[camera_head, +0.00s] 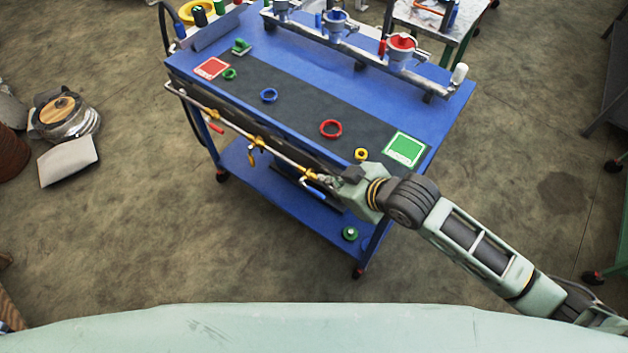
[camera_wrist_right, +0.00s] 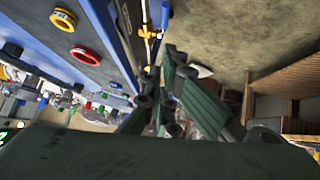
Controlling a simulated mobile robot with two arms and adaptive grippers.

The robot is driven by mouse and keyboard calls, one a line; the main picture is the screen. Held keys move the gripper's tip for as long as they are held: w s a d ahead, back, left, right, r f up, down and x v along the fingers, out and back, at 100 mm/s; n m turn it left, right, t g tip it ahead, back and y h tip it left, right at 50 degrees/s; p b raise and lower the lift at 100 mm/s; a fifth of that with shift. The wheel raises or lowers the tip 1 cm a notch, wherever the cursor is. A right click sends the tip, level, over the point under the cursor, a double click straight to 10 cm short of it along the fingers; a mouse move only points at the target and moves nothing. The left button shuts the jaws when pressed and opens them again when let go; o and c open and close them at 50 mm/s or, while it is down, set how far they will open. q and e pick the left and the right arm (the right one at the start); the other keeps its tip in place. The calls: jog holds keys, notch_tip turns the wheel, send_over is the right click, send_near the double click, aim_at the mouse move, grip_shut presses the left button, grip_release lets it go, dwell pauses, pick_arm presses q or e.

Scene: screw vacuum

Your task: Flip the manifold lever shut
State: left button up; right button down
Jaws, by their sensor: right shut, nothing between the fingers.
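The manifold is a thin metal pipe (camera_head: 285,158) with brass valves along the front edge of a blue cart. Its levers are a red one (camera_head: 216,128) at the left, a yellow one (camera_head: 251,159) hanging down in the middle, and a blue one (camera_head: 314,185) at the right end. My right gripper (camera_head: 331,181) is shut and empty, close beside the blue lever; contact cannot be told. In the right wrist view, the blue lever (camera_wrist_right: 165,14) and a brass valve (camera_wrist_right: 150,34) lie just beyond the dark fingers (camera_wrist_right: 163,72). My left gripper is not in view.
The cart top holds a dark mat (camera_head: 300,113) with coloured rings, a red card (camera_head: 211,68) and a green card (camera_head: 405,149). A metal rail (camera_head: 350,50) with coloured cups runs along its back. Floor in front is clear.

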jog(key=shift+a+r+n, duration=0.1)
jog(key=shift+r+n, duration=0.3)
jog(key=shift+r, duration=0.25)
jog(key=shift+w+a, duration=0.1)
jog(key=p, duration=0.2)
send_over(312, 190)
jog(key=s, duration=0.1)
notch_tip(312, 190, down, 10)
jog(key=shift+d+f, duration=0.35)
jog(key=shift+f, duration=0.1)
